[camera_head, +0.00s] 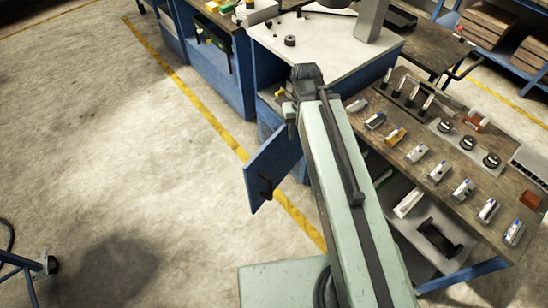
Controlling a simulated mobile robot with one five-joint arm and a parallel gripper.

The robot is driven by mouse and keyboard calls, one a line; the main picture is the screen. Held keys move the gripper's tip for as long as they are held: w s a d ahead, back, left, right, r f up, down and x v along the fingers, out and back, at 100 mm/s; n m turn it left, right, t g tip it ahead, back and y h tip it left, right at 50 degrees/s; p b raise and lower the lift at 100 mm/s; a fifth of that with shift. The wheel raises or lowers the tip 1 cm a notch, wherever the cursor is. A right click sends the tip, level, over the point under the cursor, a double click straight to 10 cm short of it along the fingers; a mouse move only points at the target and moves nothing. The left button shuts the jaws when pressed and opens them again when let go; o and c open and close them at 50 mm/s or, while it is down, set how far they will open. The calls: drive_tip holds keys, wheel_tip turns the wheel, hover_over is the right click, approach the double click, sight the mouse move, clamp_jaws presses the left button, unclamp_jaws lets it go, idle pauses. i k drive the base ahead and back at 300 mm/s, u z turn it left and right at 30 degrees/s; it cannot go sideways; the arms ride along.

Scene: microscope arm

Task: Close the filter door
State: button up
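A blue door (271,170) with a dark handle (265,187) stands swung open from the blue cabinet (260,85) under the white-topped bench (312,44). I take it to be the filter door. My pale green arm reaches up the middle of the view and covers part of the cabinet front and the door's right side. My gripper (289,112) is at the arm's far end, above and right of the door's upper edge in the picture. I cannot see whether it touches the door. Its fingers are small and partly hidden, so their opening is unclear.
A wooden workbench (440,172) with rows of small tools and black knobs stands close on the right, with a shelf below. Open concrete floor (110,140) lies left, crossed by a yellow line (205,112). A blue cart (25,262) is at the lower left.

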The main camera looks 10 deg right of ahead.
sight(266, 169)
drive_tip(key=u, duration=0.1)
drive_tip(key=i, duration=1)
drive_tip(key=z, duration=0.1)
